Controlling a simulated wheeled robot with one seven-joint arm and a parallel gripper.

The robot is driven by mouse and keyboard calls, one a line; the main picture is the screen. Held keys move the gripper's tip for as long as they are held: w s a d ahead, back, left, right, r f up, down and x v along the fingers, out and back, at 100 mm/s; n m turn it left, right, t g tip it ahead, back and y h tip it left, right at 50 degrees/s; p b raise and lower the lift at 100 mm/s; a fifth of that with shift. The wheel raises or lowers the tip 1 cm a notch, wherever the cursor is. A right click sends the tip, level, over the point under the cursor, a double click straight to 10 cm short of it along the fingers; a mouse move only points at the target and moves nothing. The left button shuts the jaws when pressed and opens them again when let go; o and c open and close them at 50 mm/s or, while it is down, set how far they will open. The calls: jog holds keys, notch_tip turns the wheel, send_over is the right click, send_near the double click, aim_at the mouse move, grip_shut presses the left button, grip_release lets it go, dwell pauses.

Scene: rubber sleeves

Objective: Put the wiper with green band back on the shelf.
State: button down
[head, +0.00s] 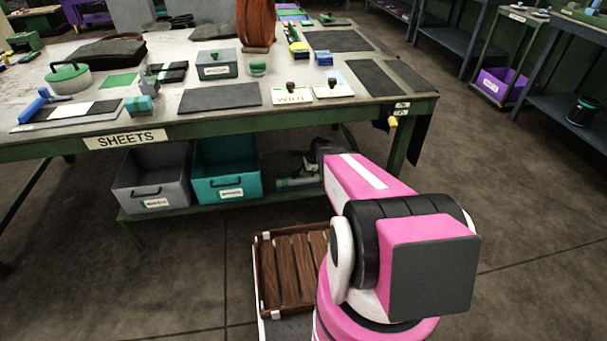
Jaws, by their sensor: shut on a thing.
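My gripper (310,167) reaches in under the front edge of the table, over the right part of the lower shelf (262,197). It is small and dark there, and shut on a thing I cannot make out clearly. Dim grey and dark shapes (296,182) lie at or just below the gripper on that shelf. No green band shows there, so I cannot tell which shape is the wiper. My pink forearm hides part of the area to the right.
A grey bin (152,181) and a teal bin (226,168) stand on the lower shelf to the left. The green-edged table (285,120) is above, with mats, blocks and boxes. A brown slatted tray (290,270) is below my arm.

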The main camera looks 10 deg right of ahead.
jog(key=shift+f, duration=0.7)
jog(key=c, duration=1.1)
grip_release()
jog(key=shift+f, duration=0.1)
jog(key=v, duration=1.2)
